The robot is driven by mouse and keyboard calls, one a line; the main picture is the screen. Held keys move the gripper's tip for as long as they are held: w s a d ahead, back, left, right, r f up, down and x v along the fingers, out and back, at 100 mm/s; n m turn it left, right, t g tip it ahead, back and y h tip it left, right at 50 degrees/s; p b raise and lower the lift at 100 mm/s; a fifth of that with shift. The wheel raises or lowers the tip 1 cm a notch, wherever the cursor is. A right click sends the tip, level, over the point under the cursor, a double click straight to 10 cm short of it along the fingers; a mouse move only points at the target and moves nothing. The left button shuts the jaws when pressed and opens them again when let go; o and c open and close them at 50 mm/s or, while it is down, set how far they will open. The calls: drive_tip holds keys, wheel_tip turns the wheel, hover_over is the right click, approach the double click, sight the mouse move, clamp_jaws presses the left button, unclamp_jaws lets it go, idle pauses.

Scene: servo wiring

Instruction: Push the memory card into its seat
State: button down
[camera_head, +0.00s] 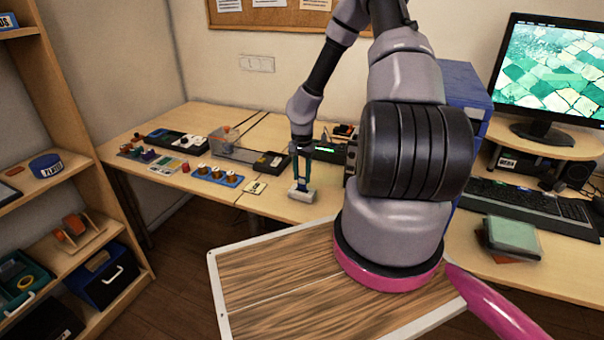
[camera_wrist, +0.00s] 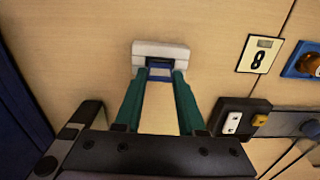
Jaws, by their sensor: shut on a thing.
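A white block (camera_wrist: 160,49) with a dark slot on its near side lies on the desk, and it also shows in the head view (camera_head: 302,194) near the desk's front edge. A small blue piece, which looks like the memory card (camera_wrist: 159,72), is at the slot between my fingertips. My gripper (camera_wrist: 160,76) has green fingers and is shut on this card. In the head view my gripper (camera_head: 301,184) points down at the block. How deep the card sits in the slot is hidden by the fingers.
A label card with an 8 (camera_wrist: 260,53) lies right of the block. A black switch unit (camera_wrist: 238,117) is near my gripper's right side. A blue tray with round brown pieces (camera_head: 214,175) stands further left. Bare desk surrounds the block.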

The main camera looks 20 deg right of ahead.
sight(302, 177)
drive_tip(key=shift+f, duration=1.1)
drive_tip(key=shift+c, duration=2.1)
unclamp_jaws()
wheel_tip(302, 177, up, 11)
drive_tip(key=shift+f, duration=0.1)
